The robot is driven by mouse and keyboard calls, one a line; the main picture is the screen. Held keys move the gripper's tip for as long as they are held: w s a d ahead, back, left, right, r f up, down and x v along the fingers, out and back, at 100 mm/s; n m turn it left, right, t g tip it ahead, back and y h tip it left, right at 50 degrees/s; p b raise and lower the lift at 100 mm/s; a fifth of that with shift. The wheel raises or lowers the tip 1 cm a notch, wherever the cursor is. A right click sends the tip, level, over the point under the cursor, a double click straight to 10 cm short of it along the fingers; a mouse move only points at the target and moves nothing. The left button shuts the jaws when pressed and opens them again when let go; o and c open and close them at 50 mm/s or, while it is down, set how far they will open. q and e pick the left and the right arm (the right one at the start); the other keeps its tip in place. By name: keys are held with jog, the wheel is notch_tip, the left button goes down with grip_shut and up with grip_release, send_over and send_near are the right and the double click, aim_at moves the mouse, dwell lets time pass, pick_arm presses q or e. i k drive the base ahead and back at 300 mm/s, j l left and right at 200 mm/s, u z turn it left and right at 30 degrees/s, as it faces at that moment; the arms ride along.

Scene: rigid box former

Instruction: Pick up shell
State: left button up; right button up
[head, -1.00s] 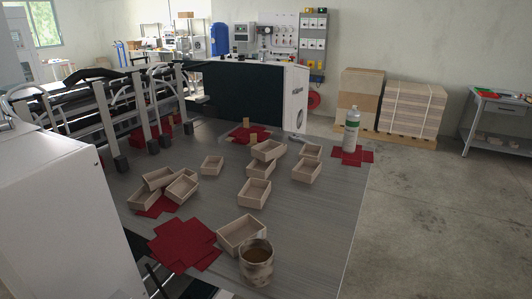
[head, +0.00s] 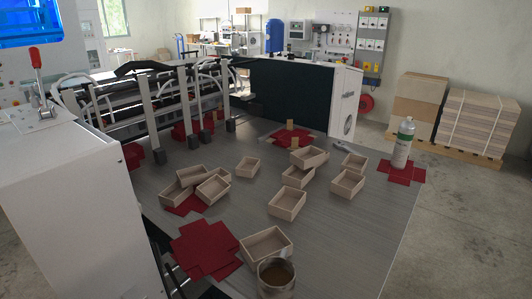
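Several open box shells, pale brown shallow trays, lie on the grey table (head: 345,235). A near shell (head: 266,245) sits at the table's front. Another shell (head: 287,203) is in the middle, with a shell (head: 311,157) stacked or leaning just behind it. A cluster at the left includes one shell (head: 213,189) leaning among others. Red cross-shaped sheets (head: 206,250) lie flat at the front left. Neither gripper is in view.
A can (head: 276,279) stands close to the near shell. A machine with upright bars (head: 150,115) borders the back left, and a white cabinet (head: 75,200) the left. The table's right front is clear.

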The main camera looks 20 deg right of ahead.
aim_at(307, 157)
jog(key=i+l+u, duration=0.15)
jog(key=l+u, duration=0.2)
jog(key=l, duration=0.9)
jog(key=l+u, duration=0.4)
jog(key=l, duration=0.8)
